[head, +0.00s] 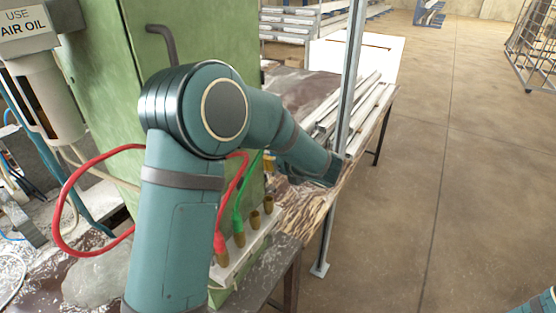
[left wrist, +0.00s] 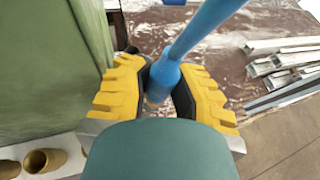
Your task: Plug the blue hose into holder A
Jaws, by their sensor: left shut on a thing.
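My left gripper (left wrist: 163,92) shows in the left wrist view, its yellow fingers shut on the end of the blue hose (left wrist: 200,30). The hose runs from the fingers up to the right. In the head view my own arm hides this gripper and the hose. A pale rail (head: 228,272) carries brass holders beside the green cabinet. Two empty holders (head: 255,220) (head: 268,204) stand at its far end. Brass holders (left wrist: 42,160) also show at the lower left of the left wrist view, apart from the hose. No letter A is readable. My right gripper is out of view.
A red hose (head: 221,243) and a green hose (head: 238,222) stand at the rail's near holders. The green cabinet (head: 95,60) is close on the left. Metal profiles (head: 362,112) lie on the table behind an upright post (head: 350,75).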

